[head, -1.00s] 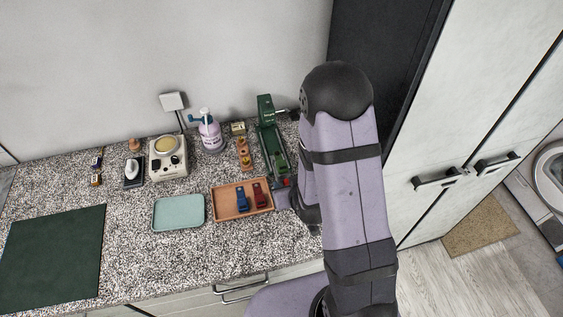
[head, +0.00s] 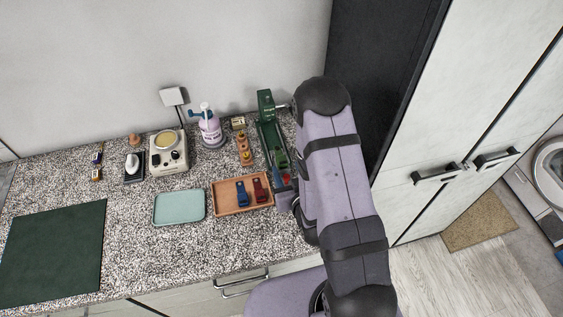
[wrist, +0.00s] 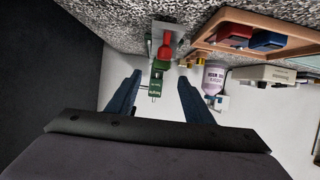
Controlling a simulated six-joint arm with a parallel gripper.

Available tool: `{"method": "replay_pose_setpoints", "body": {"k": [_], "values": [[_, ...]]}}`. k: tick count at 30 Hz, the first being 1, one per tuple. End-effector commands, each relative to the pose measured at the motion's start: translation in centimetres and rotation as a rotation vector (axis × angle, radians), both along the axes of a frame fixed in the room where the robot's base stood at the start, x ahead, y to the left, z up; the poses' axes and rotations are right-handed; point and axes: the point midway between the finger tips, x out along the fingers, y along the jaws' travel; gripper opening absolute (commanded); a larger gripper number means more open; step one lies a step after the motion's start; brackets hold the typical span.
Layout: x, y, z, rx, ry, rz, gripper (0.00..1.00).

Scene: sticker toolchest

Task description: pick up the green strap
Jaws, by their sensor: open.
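A green piece (head: 281,159), which may be the green strap, lies on the bed of the dark green tool (head: 265,103) at the back right of the counter. Its outline is too small to be sure. My gripper (wrist: 160,78) is open, and nothing shows held between its two dark blue fingers in the wrist view. It points at the green tool (wrist: 157,84) and a red knob (wrist: 165,52), both apart from the fingers as far as I can tell. In the head view my gripper is at the tool's near end, partly hidden by my arm.
A wooden tray (head: 226,210) with a blue strap (head: 242,193) and a red strap (head: 260,190) is just left of my gripper. A teal tray (head: 179,208), a purple bottle (head: 210,130) and a cream device (head: 168,158) stand further left. A dark cabinet is close on the right.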

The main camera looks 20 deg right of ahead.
Motion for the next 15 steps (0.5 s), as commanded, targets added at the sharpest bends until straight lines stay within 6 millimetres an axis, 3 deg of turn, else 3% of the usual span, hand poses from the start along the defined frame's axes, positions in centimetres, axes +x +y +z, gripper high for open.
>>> {"method": "replay_pose_setpoints", "body": {"k": [15], "values": [[1.06, 0.02, -0.55, 0.000, 0.001, 0.000, 0.47]]}}
